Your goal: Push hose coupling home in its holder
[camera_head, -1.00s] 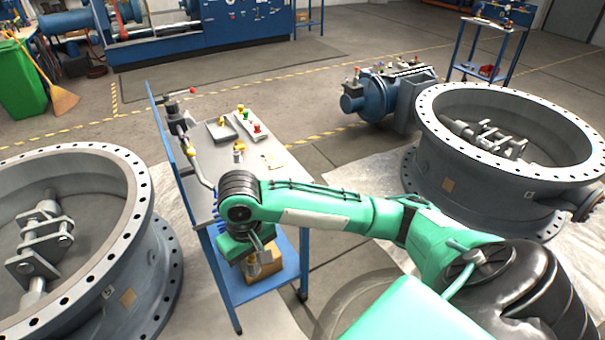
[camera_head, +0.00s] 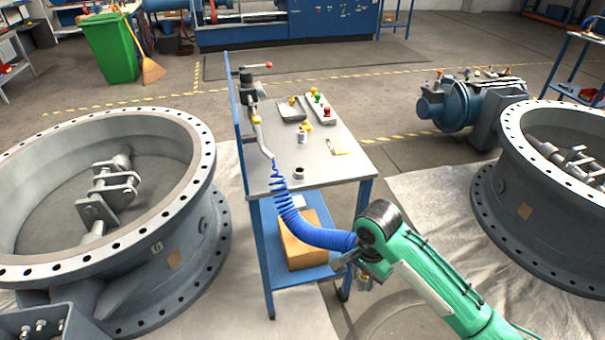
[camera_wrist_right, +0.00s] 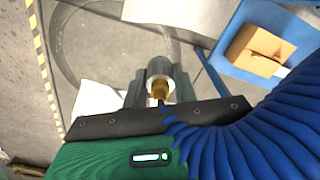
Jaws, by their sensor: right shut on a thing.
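My right gripper (camera_head: 353,273) is in front of the cart's near right corner, below the top's level. Its fingers (camera_wrist_right: 160,86) are shut on the hose coupling (camera_wrist_right: 160,90), a brass piece with a silver ring. In the head view the coupling is mostly hidden by the gripper. A blue coiled hose (camera_head: 318,233) runs from the gripper up to the cart's left side. It also fills the right of the wrist view (camera_wrist_right: 265,130). A small dark ring (camera_head: 298,173) sits near the cart top's front edge, apart from the coupling; I cannot tell if it is the holder.
The blue cart (camera_head: 335,190) carries trays with coloured parts (camera_head: 318,108) and a cardboard box (camera_head: 302,243) on its lower shelf. Large flanged valve bodies stand left (camera_head: 165,225) and right (camera_head: 545,215).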

